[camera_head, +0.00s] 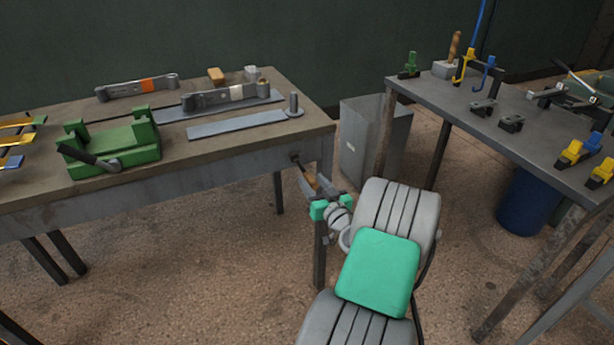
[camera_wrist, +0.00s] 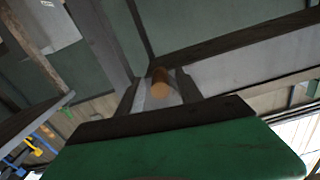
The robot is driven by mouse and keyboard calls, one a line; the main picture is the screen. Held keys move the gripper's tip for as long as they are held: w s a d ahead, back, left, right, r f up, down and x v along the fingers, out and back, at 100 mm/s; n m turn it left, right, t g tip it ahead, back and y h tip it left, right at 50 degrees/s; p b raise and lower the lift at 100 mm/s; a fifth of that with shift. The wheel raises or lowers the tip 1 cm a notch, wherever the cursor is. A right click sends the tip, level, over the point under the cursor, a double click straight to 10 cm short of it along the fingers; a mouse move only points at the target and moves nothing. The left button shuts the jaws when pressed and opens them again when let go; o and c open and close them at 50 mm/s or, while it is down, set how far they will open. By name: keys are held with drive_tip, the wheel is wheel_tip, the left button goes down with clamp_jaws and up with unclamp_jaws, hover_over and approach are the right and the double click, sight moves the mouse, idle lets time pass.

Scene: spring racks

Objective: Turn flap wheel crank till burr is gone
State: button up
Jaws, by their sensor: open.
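A crank with a brown wooden handle (camera_head: 311,180) sticks out from the front of the left workbench, near its right leg. My gripper (camera_head: 318,188) is open at this handle, below the bench top. In the wrist view the round end of the wooden handle (camera_wrist: 160,85) shows between the two open fingers of my gripper (camera_wrist: 156,82). The fingers stand apart on either side of it; I cannot tell whether either touches it. The crank's inner end is in shadow at the bench edge. I cannot make out a flap wheel or a burr.
The left workbench (camera_head: 60,200) carries a green fixture (camera_head: 112,143), flat grey strips (camera_head: 237,124), grey bars (camera_head: 138,87) and a small post (camera_head: 294,104). A grey bin (camera_head: 372,140) stands behind my arm. The right bench (camera_head: 540,130) holds several clamps and hooks.

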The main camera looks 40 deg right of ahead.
sight(307, 173)
drive_tip(key=x, duration=0.3)
drive_tip(key=shift+w, duration=0.3)
clamp_jaws()
drive_tip(key=shift+d+r, duration=0.15)
idle(1.0)
